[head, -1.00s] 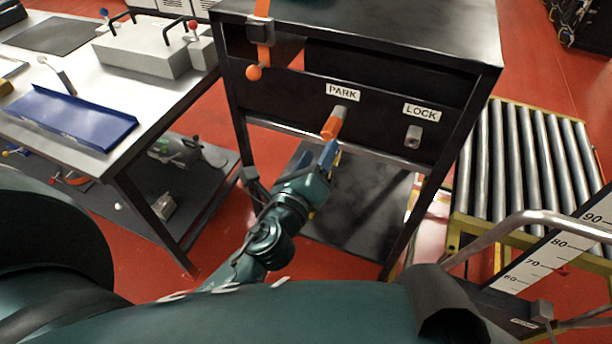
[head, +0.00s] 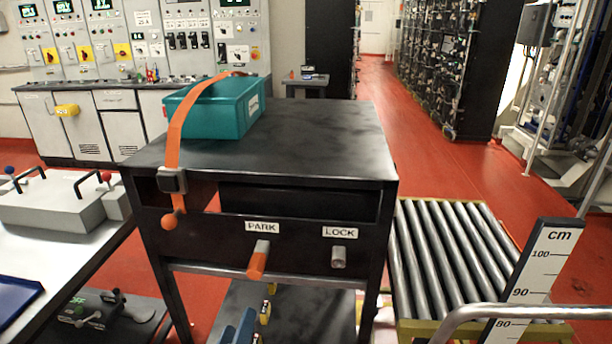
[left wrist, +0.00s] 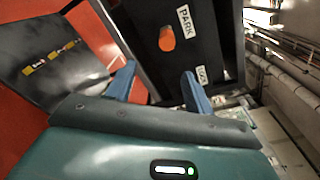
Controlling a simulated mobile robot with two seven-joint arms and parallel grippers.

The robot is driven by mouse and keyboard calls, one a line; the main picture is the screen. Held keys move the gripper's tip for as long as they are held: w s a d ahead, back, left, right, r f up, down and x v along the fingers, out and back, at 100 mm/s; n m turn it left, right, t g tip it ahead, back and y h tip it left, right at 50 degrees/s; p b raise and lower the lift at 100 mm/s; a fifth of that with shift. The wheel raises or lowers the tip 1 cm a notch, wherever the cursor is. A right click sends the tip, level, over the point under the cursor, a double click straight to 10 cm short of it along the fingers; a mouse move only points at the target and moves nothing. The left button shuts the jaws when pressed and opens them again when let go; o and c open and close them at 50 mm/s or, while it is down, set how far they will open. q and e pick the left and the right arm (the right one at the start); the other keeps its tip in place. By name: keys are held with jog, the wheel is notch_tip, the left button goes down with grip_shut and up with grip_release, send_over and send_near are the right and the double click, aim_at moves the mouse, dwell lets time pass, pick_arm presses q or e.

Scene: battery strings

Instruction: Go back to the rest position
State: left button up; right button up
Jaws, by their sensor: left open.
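My left gripper (head: 240,326) shows at the bottom of the head view, low in front of the black cart. In the left wrist view its two blue fingers (left wrist: 158,86) stand apart with nothing between them. The orange-tipped handle (head: 258,262) sticks out below the PARK label (head: 262,227) on the cart's front panel. In the wrist view the orange tip (left wrist: 167,39) lies beyond the fingers, apart from them. A bare grey peg (head: 338,257) sits below the LOCK label (head: 340,232). My right gripper is not in view.
The black cart (head: 330,150) carries a teal box (head: 215,108) under an orange strap (head: 178,125). A roller conveyor (head: 450,260) and a cm scale (head: 535,275) stand at right. A grey workbench (head: 70,245) is at left. Red floor is open behind, to the right.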

pick_arm(q)
jog(key=s+f+n+g+h+p, duration=0.2)
jog(key=s+f+n+g+p, duration=0.2)
jog(key=n, duration=1.9)
jog(key=s+f+g, duration=0.3)
jog(key=s+f, duration=0.2)
jog(key=f, duration=0.3)
jog(key=shift+s+h+p, duration=0.4)
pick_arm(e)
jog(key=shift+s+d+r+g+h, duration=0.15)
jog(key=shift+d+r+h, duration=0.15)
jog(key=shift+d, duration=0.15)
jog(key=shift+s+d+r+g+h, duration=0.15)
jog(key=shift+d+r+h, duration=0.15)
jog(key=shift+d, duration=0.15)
pick_arm(q)
jog(key=shift+f, duration=0.1)
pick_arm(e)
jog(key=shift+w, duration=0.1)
